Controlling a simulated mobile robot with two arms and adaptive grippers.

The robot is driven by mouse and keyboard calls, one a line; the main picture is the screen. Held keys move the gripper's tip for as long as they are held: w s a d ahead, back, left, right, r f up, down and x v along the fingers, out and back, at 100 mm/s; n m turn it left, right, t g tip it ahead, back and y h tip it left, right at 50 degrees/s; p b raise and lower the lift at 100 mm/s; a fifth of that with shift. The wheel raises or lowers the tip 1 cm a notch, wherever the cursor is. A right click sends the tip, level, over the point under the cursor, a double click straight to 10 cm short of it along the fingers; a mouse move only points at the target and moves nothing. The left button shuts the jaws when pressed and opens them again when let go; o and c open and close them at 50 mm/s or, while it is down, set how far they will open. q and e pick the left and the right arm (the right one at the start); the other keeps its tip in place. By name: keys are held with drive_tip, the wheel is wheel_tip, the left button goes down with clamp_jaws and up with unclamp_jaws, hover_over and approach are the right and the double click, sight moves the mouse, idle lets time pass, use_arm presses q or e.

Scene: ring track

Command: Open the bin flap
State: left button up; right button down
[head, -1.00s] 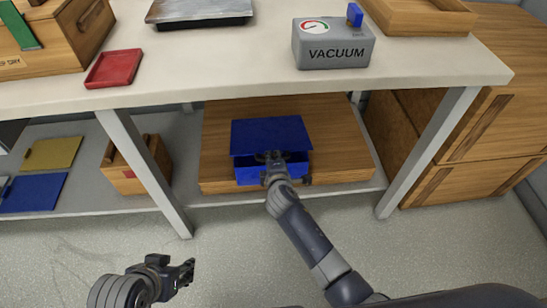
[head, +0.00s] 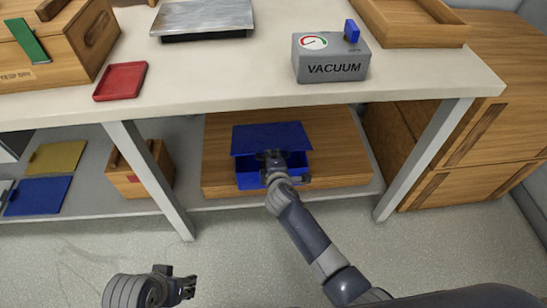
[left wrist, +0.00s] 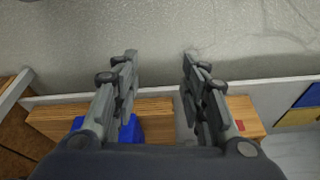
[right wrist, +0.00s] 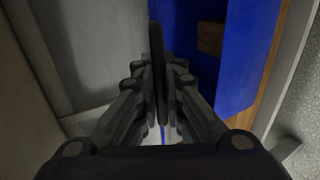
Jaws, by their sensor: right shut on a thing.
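The blue bin (head: 249,180) sits on a wooden board on the lower shelf under the bench. Its blue flap (head: 270,136) is on top, tilted up at the front, with a gap showing above the front wall. My right gripper (head: 272,156) is at the middle of the flap's front edge. In the right wrist view its fingers (right wrist: 165,80) are shut on the flap, seen edge-on as a thin dark plate (right wrist: 157,45), with blue bin surfaces (right wrist: 245,50) to the right. My left gripper (head: 188,287) is empty above the floor; its fingers (left wrist: 160,65) are apart.
The wooden board (head: 345,160) is under the bin. White bench legs (head: 150,180) stand on both sides, and the benchtop (head: 220,98) overhangs the shelf. A wooden box (head: 150,175) is left of the bin; wooden drawers (head: 470,150) are at right. Floor in front is clear.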

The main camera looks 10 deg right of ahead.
use_arm(q)
wheel_tip(320, 180, down, 16)
drive_tip(key=s+g+p, duration=0.1)
drive_tip(key=s+p, duration=0.1)
drive_tip(key=p, duration=0.2)
drive_tip(key=shift+f, duration=0.15)
use_arm(e)
drive_tip(key=shift+w+r, duration=0.55)
drive_tip(key=shift+r, duration=0.4)
drive_tip(key=shift+w+r, duration=0.5)
drive_tip(key=shift+r, duration=0.4)
drive_tip(key=shift+w+r, duration=0.55)
drive_tip(key=shift+r, duration=0.4)
drive_tip(key=c, duration=1.7)
unclamp_jaws()
drive_tip(key=shift+s+r, duration=0.1)
drive_tip(key=shift+r, duration=0.05)
drive_tip(key=v, duration=1.2)
